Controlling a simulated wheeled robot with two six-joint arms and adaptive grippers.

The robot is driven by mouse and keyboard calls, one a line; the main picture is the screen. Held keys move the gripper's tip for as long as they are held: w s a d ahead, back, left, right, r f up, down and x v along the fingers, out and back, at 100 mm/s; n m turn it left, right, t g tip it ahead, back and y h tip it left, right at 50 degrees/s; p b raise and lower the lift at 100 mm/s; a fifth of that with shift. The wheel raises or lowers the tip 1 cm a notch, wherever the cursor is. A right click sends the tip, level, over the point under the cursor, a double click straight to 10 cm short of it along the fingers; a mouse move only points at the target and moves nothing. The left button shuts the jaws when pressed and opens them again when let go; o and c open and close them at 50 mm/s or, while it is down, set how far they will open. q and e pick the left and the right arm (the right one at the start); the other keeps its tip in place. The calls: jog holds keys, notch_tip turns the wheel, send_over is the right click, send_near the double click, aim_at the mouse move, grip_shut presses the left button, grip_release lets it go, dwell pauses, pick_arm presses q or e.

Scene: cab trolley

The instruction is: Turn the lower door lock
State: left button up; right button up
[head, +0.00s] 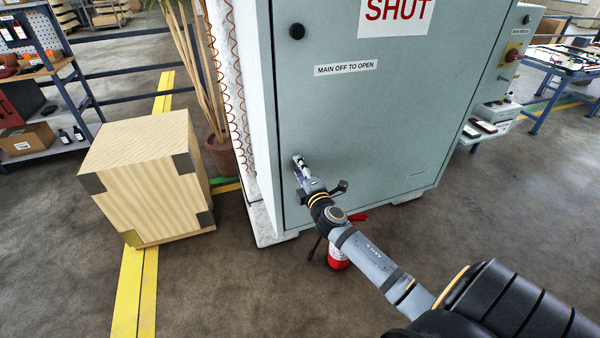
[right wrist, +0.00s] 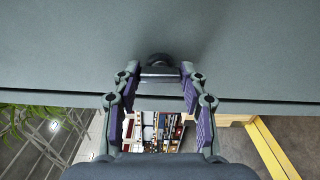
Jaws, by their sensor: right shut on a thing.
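The grey cabinet door (head: 390,110) is closed and carries a "MAIN OFF TO OPEN" label. The upper lock, a black round knob (head: 297,31), sits near its top left. My right gripper (head: 299,168) is at the door's lower left edge and is shut on the lower door lock, which it mostly hides in the head view. In the right wrist view, the lower door lock (right wrist: 159,60) shows as a dark round base with a bar between the fingertips (right wrist: 161,76) of the gripper. My left gripper is not in view.
A wooden crate (head: 145,180) stands on the floor left of the cabinet. A potted plant (head: 220,155) stands behind it. A red extinguisher (head: 338,258) is under my right forearm. A red switch (head: 513,55) is on the cabinet's right side. Floor in front is open.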

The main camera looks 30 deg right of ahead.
jog(key=shift+m, duration=0.3)
dwell(0.4)
jog(key=o, duration=1.1)
jog(key=shift+o, duration=0.2)
jog(key=v, duration=1.2)
